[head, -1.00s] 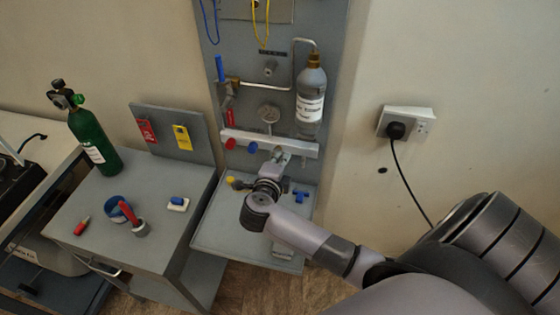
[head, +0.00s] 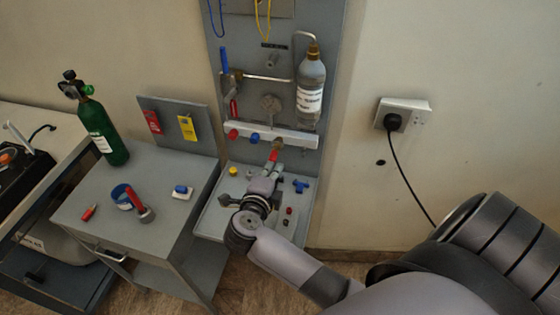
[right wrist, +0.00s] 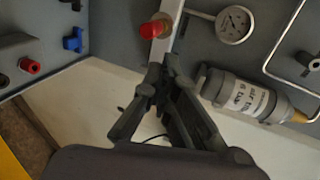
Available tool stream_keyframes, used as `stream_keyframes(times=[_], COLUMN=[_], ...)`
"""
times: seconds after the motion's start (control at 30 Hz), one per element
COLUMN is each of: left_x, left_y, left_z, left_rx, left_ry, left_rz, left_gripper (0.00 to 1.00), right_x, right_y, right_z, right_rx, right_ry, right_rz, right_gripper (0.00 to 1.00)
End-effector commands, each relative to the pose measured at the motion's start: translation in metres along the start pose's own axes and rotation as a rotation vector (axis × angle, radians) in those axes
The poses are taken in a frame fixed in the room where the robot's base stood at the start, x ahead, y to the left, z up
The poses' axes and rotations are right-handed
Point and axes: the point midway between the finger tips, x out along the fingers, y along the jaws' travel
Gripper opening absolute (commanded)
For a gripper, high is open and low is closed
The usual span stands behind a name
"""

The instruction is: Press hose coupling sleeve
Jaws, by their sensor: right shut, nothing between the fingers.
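A red sleeve-like fitting (head: 273,155) with a brass end points out from the pale manifold bar (head: 300,139). In the right wrist view, a red-capped fitting (right wrist: 155,28) with a brass-coloured base shows just beyond my fingertips and looks like the same part. My right gripper (head: 270,170) is shut and empty in front of and below the bar. In the right wrist view its fingers (right wrist: 165,68) meet close to the red cap; I cannot tell whether they touch it. No hose shows clearly on this fitting. My left gripper is out of view.
A red port (head: 233,134) and a blue port (head: 254,138) sit left on the bar. A labelled bottle (head: 311,92) and gauge (head: 270,103) are above. A shelf (head: 212,222) with small fittings lies below. A grey cart (head: 165,235) with a green cylinder (head: 103,132) stands left.

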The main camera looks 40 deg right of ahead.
Motion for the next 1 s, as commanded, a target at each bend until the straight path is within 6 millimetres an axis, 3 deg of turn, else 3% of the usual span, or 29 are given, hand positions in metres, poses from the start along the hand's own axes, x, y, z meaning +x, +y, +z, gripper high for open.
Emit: stream_keyframes(times=[0.13,0.3,1.0], left_x=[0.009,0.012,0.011], left_y=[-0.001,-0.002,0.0], left_z=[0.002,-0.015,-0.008], left_rx=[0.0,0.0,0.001], left_ry=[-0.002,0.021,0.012], left_rz=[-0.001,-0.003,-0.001], left_gripper=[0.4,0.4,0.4], right_x=[-0.025,-0.04,-0.043], right_y=[0.003,0.001,0.0], right_z=[0.0,0.0,0.0], right_rx=[0.001,-0.001,-0.001], right_ry=[-0.001,0.001,0.001], right_rz=[0.002,0.001,-0.001], right_gripper=[0.0,0.0,0.0])
